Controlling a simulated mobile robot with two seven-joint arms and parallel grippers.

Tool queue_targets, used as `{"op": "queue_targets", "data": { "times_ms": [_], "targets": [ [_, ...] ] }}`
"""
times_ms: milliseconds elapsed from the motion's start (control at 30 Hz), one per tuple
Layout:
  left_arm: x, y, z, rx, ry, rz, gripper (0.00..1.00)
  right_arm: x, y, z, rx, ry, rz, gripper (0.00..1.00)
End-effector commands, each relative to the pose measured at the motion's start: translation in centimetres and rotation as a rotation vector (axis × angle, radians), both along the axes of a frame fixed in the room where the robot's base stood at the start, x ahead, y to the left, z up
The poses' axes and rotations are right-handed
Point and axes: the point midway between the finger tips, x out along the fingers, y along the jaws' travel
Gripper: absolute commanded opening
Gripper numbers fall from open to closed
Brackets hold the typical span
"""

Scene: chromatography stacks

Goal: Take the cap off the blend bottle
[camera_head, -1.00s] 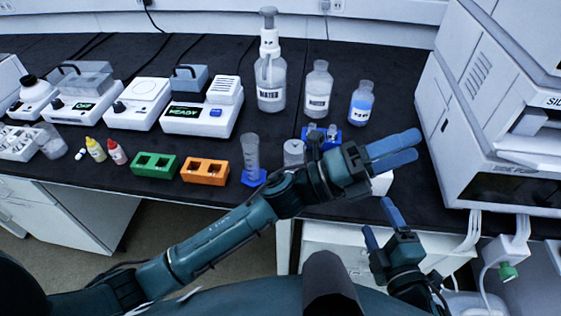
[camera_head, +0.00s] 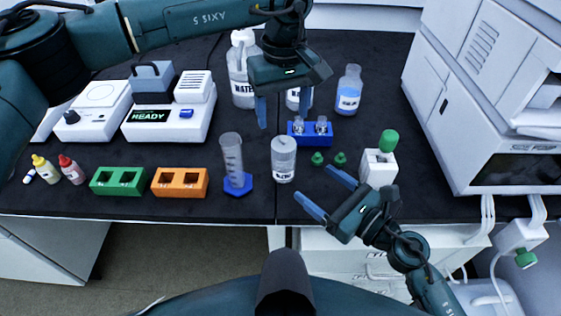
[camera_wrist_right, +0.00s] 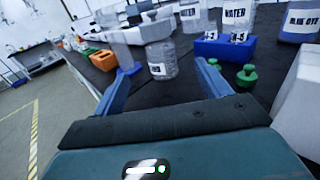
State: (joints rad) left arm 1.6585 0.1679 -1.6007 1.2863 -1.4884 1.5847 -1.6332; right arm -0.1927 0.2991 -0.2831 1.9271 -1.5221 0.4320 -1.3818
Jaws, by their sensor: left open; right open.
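A green cap (camera_head: 389,141) sits on top of something standing in a white block (camera_head: 378,167), right of the middle of the table in the head view. This is likely the blend bottle, but its body is hidden and no label shows. My right gripper (camera_head: 316,184) is open and empty, low and left of the white block, near the table's front edge. My left gripper (camera_head: 283,119) is open, pointing down above the back of the table, in front of the white bottles. It is well left of the green cap. The right wrist view shows empty space between the right fingers.
A blue rack (camera_head: 312,132) holds two small vials; green caps (camera_head: 317,158) lie loose nearby. A clear labelled jar (camera_head: 283,158) and a graduated cylinder (camera_head: 233,160) stand left. A blue-dye bottle (camera_head: 348,90) stands behind. A large white machine (camera_head: 470,110) bounds the right.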

Motion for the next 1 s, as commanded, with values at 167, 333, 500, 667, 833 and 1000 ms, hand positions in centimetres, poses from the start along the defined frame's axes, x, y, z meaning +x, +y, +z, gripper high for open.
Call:
{"op": "queue_targets", "data": {
  "times_ms": [167,333,500,667,833,1000],
  "targets": [
    [0.0,0.0,0.0,-0.003,0.001,0.001,0.64,2.0,2.0,0.2,0.006,-0.001,-0.001,0.76],
    [-0.1,-0.1,0.0,-0.004,0.002,0.001,0.64,4.5,4.4,0.2,0.008,0.001,-0.001,0.76],
    [-0.1,-0.1,0.0,-0.005,0.002,0.002,0.64,6.7,6.6,0.2,0.008,0.002,-0.002,0.76],
    [-0.1,-0.1,0.0,-0.005,0.002,0.002,0.64,8.1,8.0,0.1,0.007,0.003,-0.002,0.76],
    [-0.1,-0.1,0.0,-0.006,0.003,0.002,0.64,8.7,8.7,0.1,0.005,0.002,-0.001,0.76],
    [-0.1,-0.1,0.0,-0.006,0.003,0.002,0.64,8.8,8.8,0.1,0.005,0.002,-0.001,0.76]
  ]
}}
